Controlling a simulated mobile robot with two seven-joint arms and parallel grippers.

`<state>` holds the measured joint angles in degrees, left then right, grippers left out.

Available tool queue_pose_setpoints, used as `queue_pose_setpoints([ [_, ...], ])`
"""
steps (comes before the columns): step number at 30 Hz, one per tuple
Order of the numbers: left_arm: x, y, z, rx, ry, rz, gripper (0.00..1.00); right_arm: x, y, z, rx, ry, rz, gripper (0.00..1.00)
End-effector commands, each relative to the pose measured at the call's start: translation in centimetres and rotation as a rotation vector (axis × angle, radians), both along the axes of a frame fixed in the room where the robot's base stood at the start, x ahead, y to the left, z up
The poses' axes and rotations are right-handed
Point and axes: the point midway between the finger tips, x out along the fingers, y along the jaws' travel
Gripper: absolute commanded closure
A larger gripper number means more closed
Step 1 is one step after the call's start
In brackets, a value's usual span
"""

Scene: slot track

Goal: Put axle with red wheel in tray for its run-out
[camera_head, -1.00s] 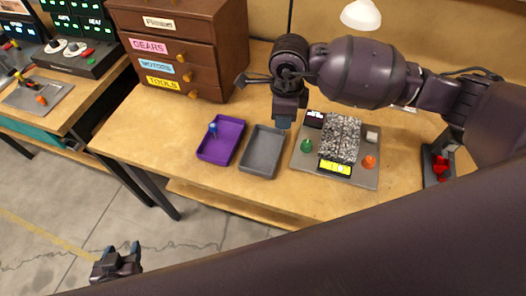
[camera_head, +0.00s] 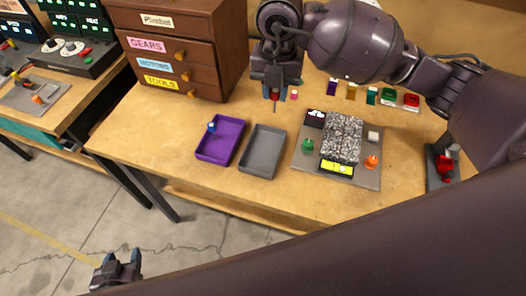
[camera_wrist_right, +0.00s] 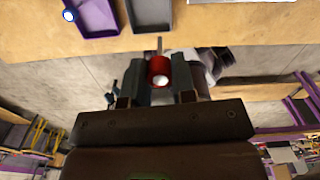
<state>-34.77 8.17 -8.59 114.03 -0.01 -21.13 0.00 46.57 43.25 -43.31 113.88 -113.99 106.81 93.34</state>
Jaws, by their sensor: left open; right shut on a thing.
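My right gripper (camera_head: 275,88) is shut on the axle with the red wheel (camera_head: 275,94), held above the table behind the trays. The red wheel (camera_wrist_right: 160,70) also shows between the fingers in the right wrist view, with a thin axle end sticking out. A grey tray (camera_head: 245,168) lies empty on the table. A purple tray (camera_head: 203,153) beside it on the left holds a piece with a blue wheel (camera_head: 212,127). My left gripper (camera_head: 119,268) is open and empty, low at the left over the floor.
A grey plate (camera_head: 369,179) with a gravel-patterned block, a yellow display and green and orange knobs is right of the trays. Several small coloured pieces (camera_head: 351,91) stand behind it. A brown drawer cabinet (camera_head: 170,45) is at the back left. A red-topped device (camera_head: 444,165) stands far right.

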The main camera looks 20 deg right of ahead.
Motion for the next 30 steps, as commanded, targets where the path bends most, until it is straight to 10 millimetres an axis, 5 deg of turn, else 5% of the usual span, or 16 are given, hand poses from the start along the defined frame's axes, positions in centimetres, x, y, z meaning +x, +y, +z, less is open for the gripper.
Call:
queue_pose_setpoints([
  [9,0.0,0.0,-0.6,0.0,0.003,-0.001,0.46,0.1,0.4,1.9,-0.002,0.001,-0.461,0.98],
  [17,0.2,-0.1,-0.6,0.0,-0.001,-0.002,0.46,0.1,0.5,2.3,-0.003,0.0,-0.622,0.98],
  [30,0.1,-0.1,-1.7,0.0,0.006,-0.003,0.46,0.0,0.4,-6.2,-0.006,0.005,-0.631,0.98],
])
